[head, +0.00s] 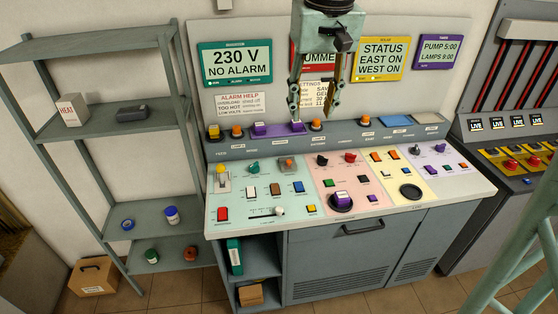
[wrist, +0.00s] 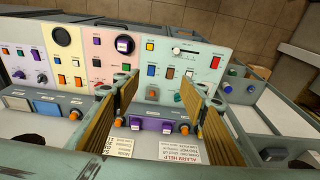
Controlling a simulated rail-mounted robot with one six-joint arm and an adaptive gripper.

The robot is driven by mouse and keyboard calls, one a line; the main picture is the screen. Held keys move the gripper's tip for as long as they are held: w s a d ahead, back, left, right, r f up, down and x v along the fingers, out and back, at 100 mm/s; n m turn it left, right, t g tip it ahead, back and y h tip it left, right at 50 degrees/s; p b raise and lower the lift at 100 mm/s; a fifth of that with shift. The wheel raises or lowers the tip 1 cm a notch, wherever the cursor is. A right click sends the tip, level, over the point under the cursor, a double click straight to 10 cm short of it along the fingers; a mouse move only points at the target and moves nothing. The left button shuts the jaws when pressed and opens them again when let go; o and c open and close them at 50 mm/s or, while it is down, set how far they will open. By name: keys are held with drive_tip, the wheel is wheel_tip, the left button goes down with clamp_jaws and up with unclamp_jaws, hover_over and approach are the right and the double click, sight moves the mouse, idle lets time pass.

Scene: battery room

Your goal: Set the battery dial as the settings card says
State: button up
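The settings card (head: 305,84) is on the back panel in the head view, mostly covered by my gripper (head: 314,112); only pieces of its text show. The control labels are too small to tell which control is the battery dial. A purple-topped dial on a black round base (head: 341,198) sits in the pink section, and it also shows in the wrist view (wrist: 124,43).
The console (head: 470,187) carries many buttons, switches and a slider (head: 267,211). Orange knobs and a purple block (head: 277,130) line the raised back ledge below my fingers. Shelves (head: 150,185) stand left; a breaker cabinet (head: 510,90) stands right.

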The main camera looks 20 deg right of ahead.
drive_tip(key=w+d+f+p, duration=0.2)
drive_tip(key=w+d+f, duration=0.2)
drive_tip(key=w, duration=0.6)
drive_tip(key=m+g+p, duration=0.2)
drive_tip(key=p, duration=0.5)
hover_over(323, 157)
wheel_tip(323, 157, down, 24)
drive_tip(key=shift+s+r, duration=0.1)
drive_tip(key=shift+r, duration=0.05)
drive_tip(key=shift+f+p, duration=1.1)
drive_tip(key=shift+f, duration=5.8)
drive_tip(key=shift+c, duration=0.4)
drive_tip(key=c, duration=0.7)
